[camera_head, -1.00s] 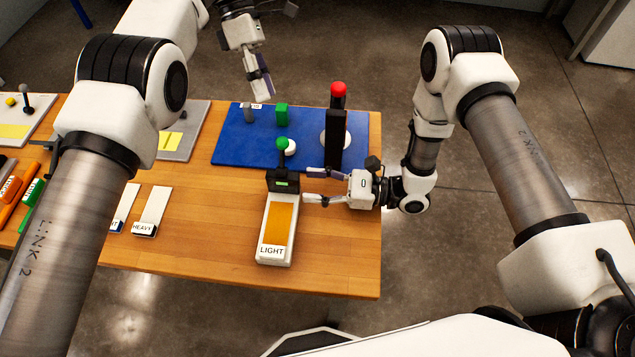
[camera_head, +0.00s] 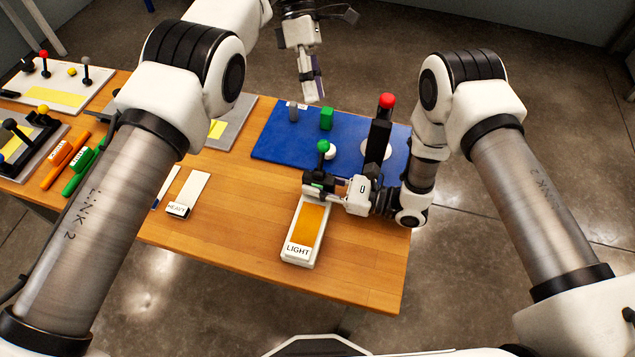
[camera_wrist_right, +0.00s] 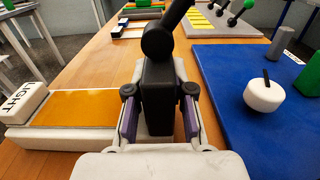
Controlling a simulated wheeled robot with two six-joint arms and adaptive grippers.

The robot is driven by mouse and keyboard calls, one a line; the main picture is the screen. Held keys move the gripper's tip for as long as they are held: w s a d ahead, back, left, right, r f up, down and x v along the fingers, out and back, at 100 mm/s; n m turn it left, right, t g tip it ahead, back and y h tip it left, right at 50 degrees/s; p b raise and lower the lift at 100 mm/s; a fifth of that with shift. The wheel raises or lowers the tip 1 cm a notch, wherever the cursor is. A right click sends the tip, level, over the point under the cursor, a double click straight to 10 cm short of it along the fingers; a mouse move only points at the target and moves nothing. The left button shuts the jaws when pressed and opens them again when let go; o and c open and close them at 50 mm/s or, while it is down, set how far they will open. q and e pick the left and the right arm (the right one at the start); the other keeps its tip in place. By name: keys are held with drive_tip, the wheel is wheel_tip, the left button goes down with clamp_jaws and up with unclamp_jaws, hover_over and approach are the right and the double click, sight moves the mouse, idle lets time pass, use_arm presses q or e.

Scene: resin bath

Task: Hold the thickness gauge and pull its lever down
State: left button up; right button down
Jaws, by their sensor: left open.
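The gauge (camera_head: 309,221) is a white base with an orange strip marked LIGHT and a black block (camera_wrist_right: 158,95) at its back end. A dark lever (camera_wrist_right: 181,12) stands up from the block, with a green ball (camera_head: 323,146) on top in the head view. My right gripper (camera_wrist_right: 160,92) has one finger on each side of the black block, very close to it. Whether both fingers press on it I cannot tell. My left gripper (camera_head: 312,94) is open and empty, pointing down beyond the back edge of the blue mat.
The blue mat (camera_head: 270,146) holds a black post with a red ball (camera_head: 386,101), a green block (camera_head: 327,119), a grey cylinder (camera_head: 293,112) and a white knob (camera_wrist_right: 264,95). A HEAVY plate (camera_head: 191,189) lies left. Bare table (camera_head: 240,235) surrounds the gauge's front.

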idle(0.3)
use_arm(q)
drive_tip(key=c, duration=0.6)
drive_tip(key=shift+m, duration=0.4)
clamp_jaws()
wheel_tip(320, 180, down, 5)
drive_tip(key=d+m+h, duration=0.1)
drive_tip(key=m+h, duration=0.5)
drive_tip(key=m, duration=0.6)
drive_tip(key=a+f+n+t+h, duration=0.1)
drive_tip(key=a+f+t+h, duration=0.1)
drive_tip(key=a, duration=0.4)
drive_tip(key=a+f+n+t+h, duration=0.2)
drive_tip(key=a+f+t+h, duration=0.1)
drive_tip(key=a+h, duration=0.3)
drive_tip(key=shift+a+f, duration=0.4)
drive_tip(key=shift+f, duration=0.15)
